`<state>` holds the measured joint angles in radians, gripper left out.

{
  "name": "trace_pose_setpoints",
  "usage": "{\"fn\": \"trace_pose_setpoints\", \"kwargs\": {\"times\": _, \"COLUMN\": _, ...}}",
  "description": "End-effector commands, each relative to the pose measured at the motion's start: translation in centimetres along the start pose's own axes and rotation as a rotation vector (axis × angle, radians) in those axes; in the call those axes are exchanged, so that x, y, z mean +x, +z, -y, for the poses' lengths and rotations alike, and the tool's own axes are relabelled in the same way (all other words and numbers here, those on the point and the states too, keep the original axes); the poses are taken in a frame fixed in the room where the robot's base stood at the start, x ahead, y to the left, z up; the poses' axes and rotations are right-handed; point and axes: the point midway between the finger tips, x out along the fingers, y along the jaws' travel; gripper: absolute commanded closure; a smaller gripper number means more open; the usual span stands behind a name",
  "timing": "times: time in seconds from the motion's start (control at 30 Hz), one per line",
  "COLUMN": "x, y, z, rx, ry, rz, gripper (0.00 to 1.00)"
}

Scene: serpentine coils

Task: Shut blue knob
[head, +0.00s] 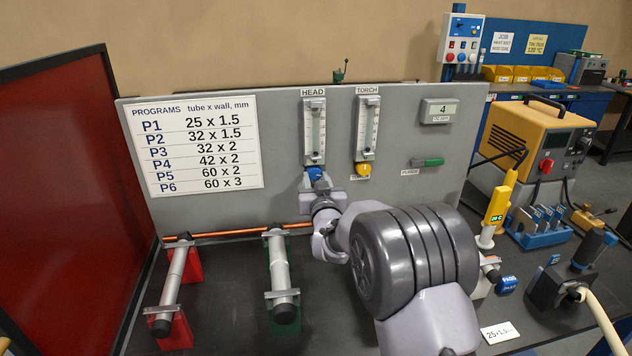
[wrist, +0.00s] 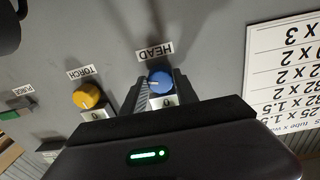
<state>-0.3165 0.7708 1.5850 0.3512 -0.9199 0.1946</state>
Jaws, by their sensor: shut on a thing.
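The blue knob (head: 315,173) sits on the grey panel below the flow tube labelled HEAD. In the wrist view the blue knob (wrist: 160,82) is between the two fingers of my gripper (wrist: 160,90), under the HEAD label, with a white line mark on its face. My gripper (head: 318,183) reaches up to it from below in the head view and is shut on it. A small plate reading 0 shows beside the knob in the wrist view. The knob's sides are partly hidden by the fingers.
The yellow TORCH knob (head: 363,170) is just right of the blue one and close to my gripper. A copper tube (head: 230,233) runs along below the panel.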

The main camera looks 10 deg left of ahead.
Motion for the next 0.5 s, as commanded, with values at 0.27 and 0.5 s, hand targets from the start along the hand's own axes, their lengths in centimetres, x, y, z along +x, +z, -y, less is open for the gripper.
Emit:
{"fn": "trace_pose_setpoints", "kwargs": {"times": 0.27, "x": 0.04, "y": 0.3, "z": -0.1, "rx": -0.17, "ry": 0.0, "rz": -0.011, "gripper": 1.0}}
{"fn": "trace_pose_setpoints", "kwargs": {"times": 0.5, "x": 0.04, "y": 0.23, "z": -0.18, "rx": -0.332, "ry": 0.0, "rz": -0.016, "gripper": 1.0}}
